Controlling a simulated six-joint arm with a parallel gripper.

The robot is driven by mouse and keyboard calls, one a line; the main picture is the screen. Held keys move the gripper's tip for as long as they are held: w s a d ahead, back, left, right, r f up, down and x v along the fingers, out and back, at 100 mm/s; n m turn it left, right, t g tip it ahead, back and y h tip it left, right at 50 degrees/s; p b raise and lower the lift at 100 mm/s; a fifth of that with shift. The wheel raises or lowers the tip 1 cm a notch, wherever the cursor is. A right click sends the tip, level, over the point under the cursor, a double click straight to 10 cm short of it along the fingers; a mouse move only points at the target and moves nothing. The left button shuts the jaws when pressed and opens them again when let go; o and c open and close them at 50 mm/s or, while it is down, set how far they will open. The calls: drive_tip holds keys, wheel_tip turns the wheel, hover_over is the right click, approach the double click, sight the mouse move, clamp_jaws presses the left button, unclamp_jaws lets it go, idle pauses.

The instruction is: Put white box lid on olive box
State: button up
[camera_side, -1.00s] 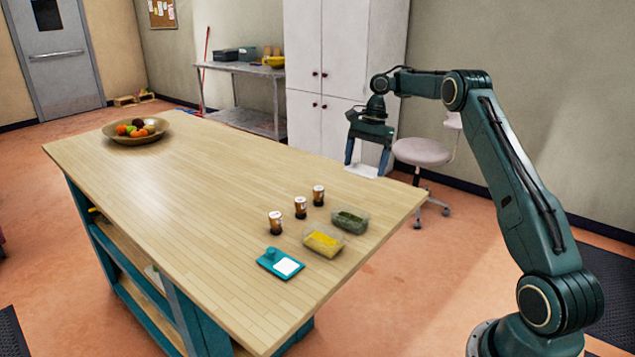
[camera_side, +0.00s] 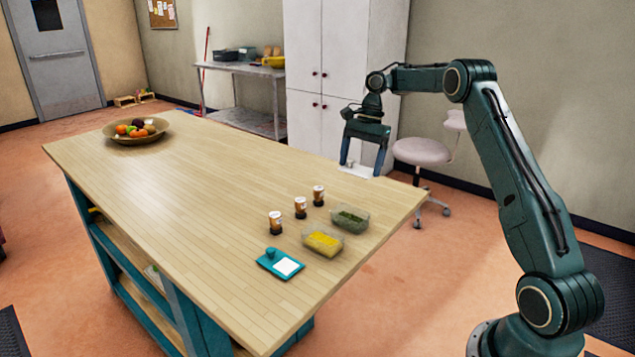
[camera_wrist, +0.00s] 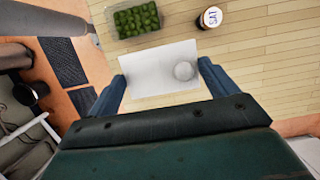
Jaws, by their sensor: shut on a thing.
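The olive box (camera_side: 350,218) is a clear, open container of green olives near the right end of the table. It also shows at the top of the wrist view (camera_wrist: 135,20). My gripper (camera_side: 361,168) is shut on the white box lid (camera_side: 356,171), by the table's far edge in the side view. In the wrist view the lid (camera_wrist: 150,68) is a flat white rectangle with a round knob right of its middle, between my two blue fingers (camera_wrist: 163,84). The lid is apart from the olive box. Its exact height over the tabletop is hard to tell.
A box of yellow food (camera_side: 322,241) stands beside the olive box. Several jars, one of them labelled (camera_side: 300,207), stand left of it. A fruit bowl (camera_side: 136,131) is at the far left. The table's (camera_side: 200,200) middle is clear.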

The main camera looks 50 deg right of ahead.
drive_tip(key=shift+s+a+r, duration=0.9)
drive_tip(key=shift+s+a, duration=0.85)
drive_tip(key=shift+a, duration=2.4)
drive_tip(key=shift+f, duration=4)
drive_tip(key=shift+f, duration=0.45)
drive_tip(key=o, duration=0.8)
drive_tip(key=shift+r, duration=0.1)
drive_tip(key=shift+r, duration=0.55)
drive_tip(key=v, duration=1.1)
drive_tip(key=shift+r, duration=0.3)
